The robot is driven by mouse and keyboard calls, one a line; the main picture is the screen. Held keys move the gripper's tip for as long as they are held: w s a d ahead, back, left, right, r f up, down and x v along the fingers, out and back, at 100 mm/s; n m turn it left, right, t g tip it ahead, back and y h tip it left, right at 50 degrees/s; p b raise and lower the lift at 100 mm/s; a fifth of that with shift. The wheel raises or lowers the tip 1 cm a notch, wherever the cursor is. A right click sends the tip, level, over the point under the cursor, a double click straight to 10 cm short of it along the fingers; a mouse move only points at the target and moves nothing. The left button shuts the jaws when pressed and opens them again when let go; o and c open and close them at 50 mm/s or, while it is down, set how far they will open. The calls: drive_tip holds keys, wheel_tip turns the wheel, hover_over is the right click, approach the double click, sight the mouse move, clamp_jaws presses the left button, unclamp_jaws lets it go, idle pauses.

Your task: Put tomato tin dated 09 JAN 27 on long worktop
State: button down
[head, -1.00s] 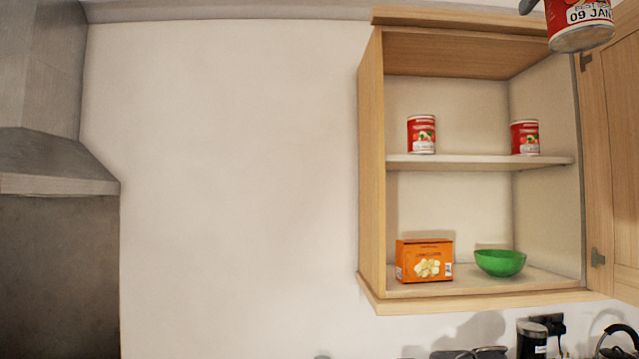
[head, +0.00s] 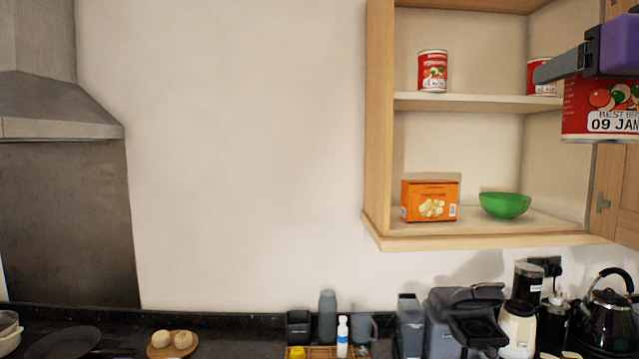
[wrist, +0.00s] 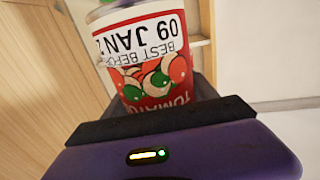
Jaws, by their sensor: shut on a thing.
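A red tomato tin (head: 600,108) with a white label reading "BEST BEFORE 09 JAN" is held at the right edge of the head view, partly cut off. My gripper (head: 575,66) is shut on it. The wrist view also shows the tin (wrist: 150,60) between the dark fingers, its label reading "09 JAN 2" before the print is cut off. The long worktop (head: 225,322) is dark and runs along the bottom of the head view, well below the tin.
An open wooden cupboard (head: 379,140) holds two more red tins (head: 432,72), an orange box (head: 430,201) and a green bowl (head: 505,205). On the worktop are a board with round buns (head: 172,341), bottles, a coffee machine (head: 465,315) and a kettle (head: 607,318). Bare worktop shows between board and bottles.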

drive_tip(key=s+a+f+y, duration=0.1)
drive_tip(key=a+f, duration=0.3)
drive_tip(key=f, duration=2)
drive_tip(key=s+a+f+n+y, duration=0.1)
drive_tip(key=s+a+f, duration=0.2)
drive_tip(key=f, duration=2.2)
drive_tip(key=s+a+f+n+y, duration=0.1)
drive_tip(key=s+a+f, duration=0.2)
drive_tip(key=f, duration=2.2)
drive_tip(key=a, duration=0.3)
drive_tip(key=shift+a+f, duration=0.25)
drive_tip(key=shift+a, duration=0.1)
drive_tip(key=shift+s, duration=0.1)
